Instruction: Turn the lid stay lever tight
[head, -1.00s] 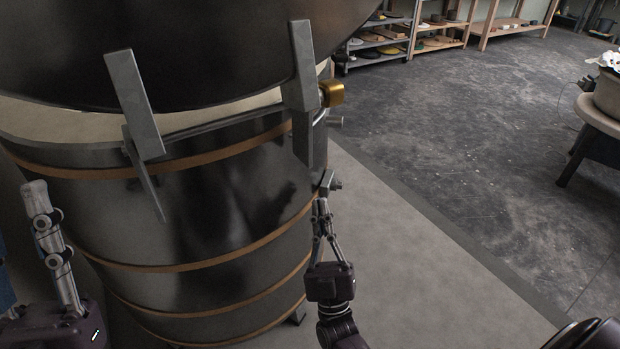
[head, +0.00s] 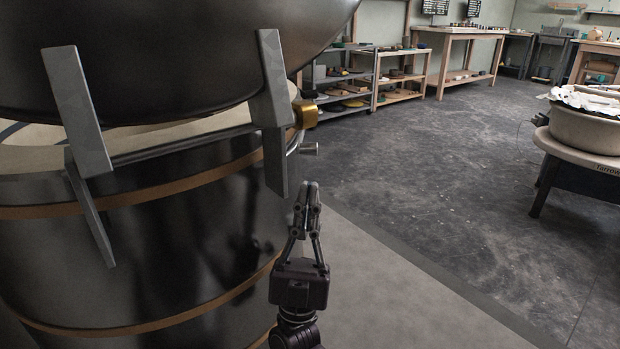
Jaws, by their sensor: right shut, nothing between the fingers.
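The big dark round kiln (head: 190,230) with copper-coloured bands fills the left. Its dark lid (head: 180,65) is raised above the pale rim. A brass block (head: 306,114) sits at the right of the near grey hinge arm (head: 271,80). Just below it a short grey peg (head: 309,148) sticks out to the right; I cannot tell which of the two is the stay lever. My right gripper (head: 307,188) points up, shut and empty, a little below the peg and apart from it. My left gripper is out of view.
A second grey hinge arm (head: 77,110) hangs at the left. Shelves (head: 345,90) and a wooden workbench (head: 460,60) stand at the back. A pale basin (head: 590,130) on a dark-legged stand is at the right. The floor between is clear.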

